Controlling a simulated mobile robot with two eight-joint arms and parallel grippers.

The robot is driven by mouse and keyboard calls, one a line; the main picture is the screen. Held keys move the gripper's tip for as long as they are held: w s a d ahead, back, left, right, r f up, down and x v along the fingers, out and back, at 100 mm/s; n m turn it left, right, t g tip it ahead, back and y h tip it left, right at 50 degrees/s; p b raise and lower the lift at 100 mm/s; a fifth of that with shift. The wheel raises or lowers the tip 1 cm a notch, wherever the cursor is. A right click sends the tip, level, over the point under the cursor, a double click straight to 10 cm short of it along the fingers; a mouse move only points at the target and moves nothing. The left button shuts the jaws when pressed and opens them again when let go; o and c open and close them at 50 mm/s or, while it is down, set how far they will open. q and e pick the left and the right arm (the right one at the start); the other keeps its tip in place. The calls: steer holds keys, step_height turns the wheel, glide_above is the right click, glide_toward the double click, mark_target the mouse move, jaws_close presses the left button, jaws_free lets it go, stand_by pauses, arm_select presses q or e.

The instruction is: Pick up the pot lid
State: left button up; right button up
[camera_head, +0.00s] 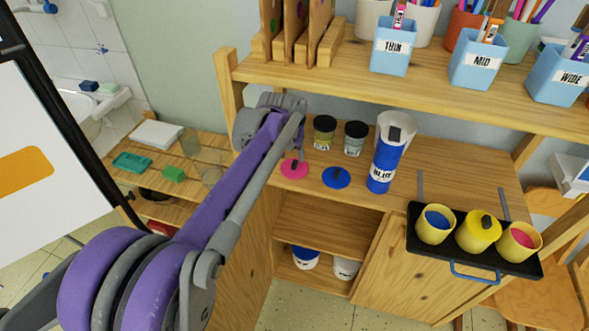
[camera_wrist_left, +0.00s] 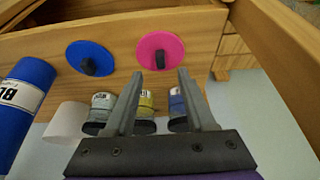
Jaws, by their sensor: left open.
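Two round lids with black knobs lie on the wooden counter: a pink lid (camera_head: 287,172) and a blue lid (camera_head: 342,182) to its right. In the left wrist view the pink lid (camera_wrist_left: 172,42) lies just beyond my left gripper's fingertips (camera_wrist_left: 160,73), and the blue lid (camera_wrist_left: 88,50) is left of them. My left gripper is open and empty, its fingers apart and pointing toward the pink lid's side. In the head view it is mostly hidden by my purple arm. A yellow lid (camera_head: 481,229) with a dark knob covers the middle yellow pot. My right gripper is not in view.
Small jars (camera_head: 324,133), a blue bottle (camera_head: 384,170) and a white container (camera_head: 404,128) stand behind and right of the lids. A black tray (camera_head: 456,255) holds yellow pots, the outer two uncovered. A shelf (camera_head: 340,84) with labelled blue cups overhangs the counter's back.

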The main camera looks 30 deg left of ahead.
mark_target(294, 163)
arm_select(q)
steer(key=x, duration=0.6)
steer(key=shift+w+a+f, duration=0.1)
steer(key=shift+w+f, duration=0.05)
steer(key=shift+w, duration=0.2)
steer(key=shift+c, duration=0.2)
jaws_close()
